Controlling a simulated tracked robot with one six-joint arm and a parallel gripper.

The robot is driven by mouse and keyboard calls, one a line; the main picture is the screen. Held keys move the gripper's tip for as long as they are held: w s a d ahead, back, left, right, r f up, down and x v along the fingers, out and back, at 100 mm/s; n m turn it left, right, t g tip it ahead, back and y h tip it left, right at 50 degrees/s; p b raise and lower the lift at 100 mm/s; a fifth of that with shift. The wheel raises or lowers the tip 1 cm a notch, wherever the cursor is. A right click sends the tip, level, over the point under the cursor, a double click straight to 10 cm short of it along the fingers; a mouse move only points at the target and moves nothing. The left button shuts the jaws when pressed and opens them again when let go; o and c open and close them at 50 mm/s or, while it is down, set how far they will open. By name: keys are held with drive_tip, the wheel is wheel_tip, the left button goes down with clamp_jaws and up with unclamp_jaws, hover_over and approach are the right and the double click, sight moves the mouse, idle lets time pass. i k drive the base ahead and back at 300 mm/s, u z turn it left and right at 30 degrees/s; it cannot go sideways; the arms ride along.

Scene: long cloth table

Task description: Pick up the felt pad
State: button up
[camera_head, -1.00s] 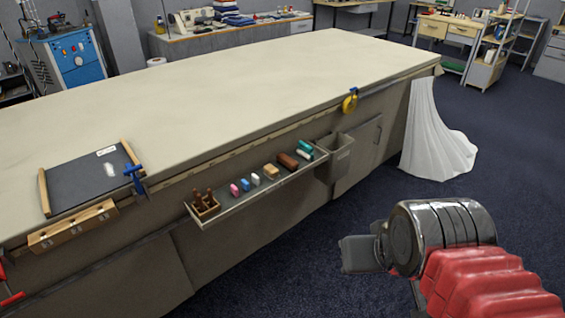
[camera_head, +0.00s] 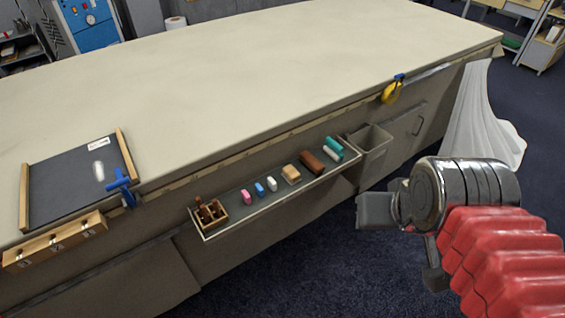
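On the shelf tray along the table's side lie a tan block (camera_head: 291,174) and a larger brown block (camera_head: 312,163). I cannot tell for sure which of the pieces there is the felt pad. Beside them lie pink (camera_head: 246,197), blue (camera_head: 259,189) and white (camera_head: 272,184) pieces, and teal pieces (camera_head: 334,147) at the right end. My gripper (camera_head: 376,210) is at the right, in front of the table side and apart from the tray. Its fingers are seen from behind, and their opening is unclear. Nothing is seen held.
A small wooden box (camera_head: 211,215) with brown pegs stands at the tray's left end. A grey bin (camera_head: 370,145) hangs at its right end. A slate board (camera_head: 75,180) lies on the table (camera_head: 250,70) at left. White cloth (camera_head: 480,120) hangs at the right corner.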

sight(291, 174)
drive_tip(key=u, duration=0.3)
drive_tip(key=i, duration=0.65)
drive_tip(key=u, duration=0.95)
drive_tip(key=i, duration=0.65)
drive_tip(key=u, duration=0.4)
